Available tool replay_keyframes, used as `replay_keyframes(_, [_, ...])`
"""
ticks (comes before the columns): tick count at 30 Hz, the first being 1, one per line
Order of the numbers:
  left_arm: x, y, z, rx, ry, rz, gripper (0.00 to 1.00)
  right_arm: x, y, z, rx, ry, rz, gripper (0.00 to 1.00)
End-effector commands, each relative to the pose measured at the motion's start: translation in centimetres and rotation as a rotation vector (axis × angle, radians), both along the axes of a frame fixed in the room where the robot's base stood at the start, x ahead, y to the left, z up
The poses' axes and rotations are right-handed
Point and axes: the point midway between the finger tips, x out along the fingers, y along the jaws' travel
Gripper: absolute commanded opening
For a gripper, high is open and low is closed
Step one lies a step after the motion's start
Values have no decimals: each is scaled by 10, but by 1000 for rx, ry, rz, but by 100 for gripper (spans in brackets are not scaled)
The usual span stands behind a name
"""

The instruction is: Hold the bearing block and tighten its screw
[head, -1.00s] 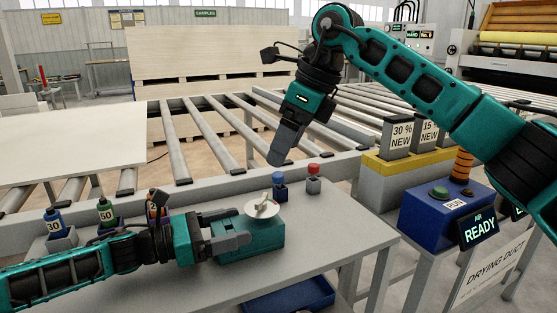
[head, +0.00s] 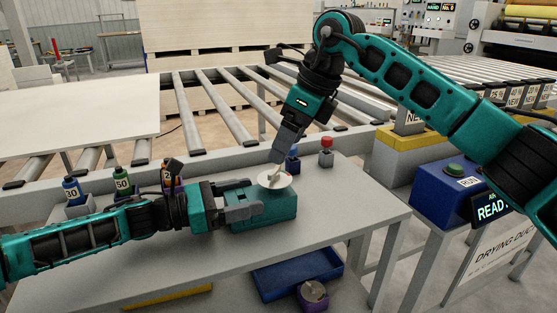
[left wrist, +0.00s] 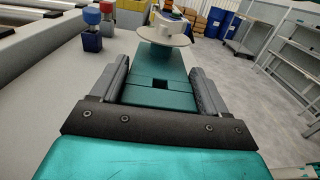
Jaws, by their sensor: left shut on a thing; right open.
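The teal bearing block (head: 263,213) rests on the grey table (head: 345,215), with a pale round disc (head: 268,181) and a small wing-like screw head (head: 274,175) on top. My left gripper (head: 243,202) is shut on the block from its left side. In the left wrist view the block (left wrist: 160,75) lies between the two fingers (left wrist: 160,92), with the disc (left wrist: 160,40) at its far end. My right gripper (head: 279,160) is open, pointing down just above the screw head. The exact gap between them is hard to tell.
Numbered bottles (head: 122,184) stand at the left back. A blue tray (head: 297,272) lies below the table's front edge. The roller conveyor (head: 225,110) runs behind.

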Motion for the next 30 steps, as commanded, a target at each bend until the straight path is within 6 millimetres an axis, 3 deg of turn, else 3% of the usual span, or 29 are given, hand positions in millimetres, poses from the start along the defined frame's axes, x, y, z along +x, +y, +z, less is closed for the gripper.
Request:
replay_keyframes(3, [0,0,0,0,0,-1,8,3,9,-22,0,3,0,81])
replay_keyframes(9, [0,0,0,0,0,-1,8,8,17,-47,0,2,-1,81])
replay_keyframes(21, [0,0,0,0,0,0,8,10,20,-54,1,0,0,81])
replay_keyframes(30, [0,0,0,0,0,0,8,9,20,-54,0,0,0,54])
